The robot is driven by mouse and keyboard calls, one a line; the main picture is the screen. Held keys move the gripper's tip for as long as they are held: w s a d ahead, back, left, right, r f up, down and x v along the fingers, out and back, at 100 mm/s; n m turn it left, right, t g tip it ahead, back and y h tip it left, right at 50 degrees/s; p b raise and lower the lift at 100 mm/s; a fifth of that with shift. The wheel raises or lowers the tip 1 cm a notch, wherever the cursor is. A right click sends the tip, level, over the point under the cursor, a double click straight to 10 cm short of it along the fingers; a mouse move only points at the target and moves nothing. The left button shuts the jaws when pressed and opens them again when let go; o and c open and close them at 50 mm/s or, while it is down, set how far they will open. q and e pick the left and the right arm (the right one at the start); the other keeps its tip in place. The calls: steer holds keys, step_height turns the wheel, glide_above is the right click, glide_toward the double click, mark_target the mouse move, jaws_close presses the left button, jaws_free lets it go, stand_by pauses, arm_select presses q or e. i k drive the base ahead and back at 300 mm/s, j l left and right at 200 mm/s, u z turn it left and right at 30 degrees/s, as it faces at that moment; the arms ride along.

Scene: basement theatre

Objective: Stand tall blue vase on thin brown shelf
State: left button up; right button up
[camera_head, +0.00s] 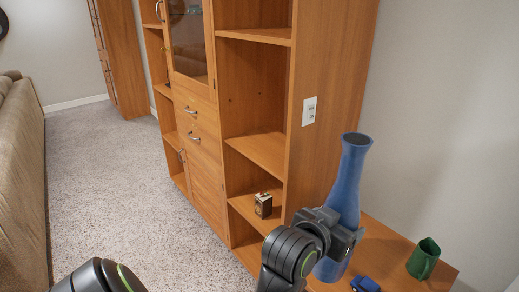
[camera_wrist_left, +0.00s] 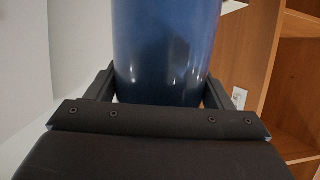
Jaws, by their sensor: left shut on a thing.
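The tall blue vase (camera_head: 349,180) is roughly upright, with a flared open top. My left gripper (camera_head: 340,228) is shut around its lower body. The vase also fills the middle of the left wrist view (camera_wrist_left: 165,50), between the two fingers (camera_wrist_left: 160,92). Its base overlaps a low brown wooden surface (camera_head: 395,262) at the lower right; I cannot tell whether it touches. A tall wooden cabinet has open brown shelves, among them a middle shelf (camera_head: 262,150) and a lower shelf (camera_head: 246,207). I cannot tell which one is the thin brown shelf. My right gripper is not in view.
A green mug (camera_head: 424,259) and a small blue object (camera_head: 365,284) are on the low surface. A small dark box (camera_head: 263,205) stands on the lower shelf. The cabinet's side panel (camera_head: 330,90) rises behind the vase. A beige sofa (camera_head: 22,190) is at left; carpet (camera_head: 115,180) lies clear between.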

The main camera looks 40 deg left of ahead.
mark_target(270, 150)
steer(key=u, duration=2.15)
steer(key=i+u, duration=0.15)
steer(key=u, duration=0.25)
steer(key=i+j+u, duration=0.1)
steer(key=u, duration=0.35)
steer(key=i+l, duration=0.1)
steer(key=i, duration=0.95)
steer(key=i+u, duration=0.25)
steer(key=i, duration=0.25)
steer(key=i+l+u, duration=0.25)
steer(key=i, duration=0.25)
steer(key=i+z, duration=0.1)
steer(key=z, duration=0.3)
steer(key=i+j+z, duration=0.1)
steer(key=z, duration=2.55)
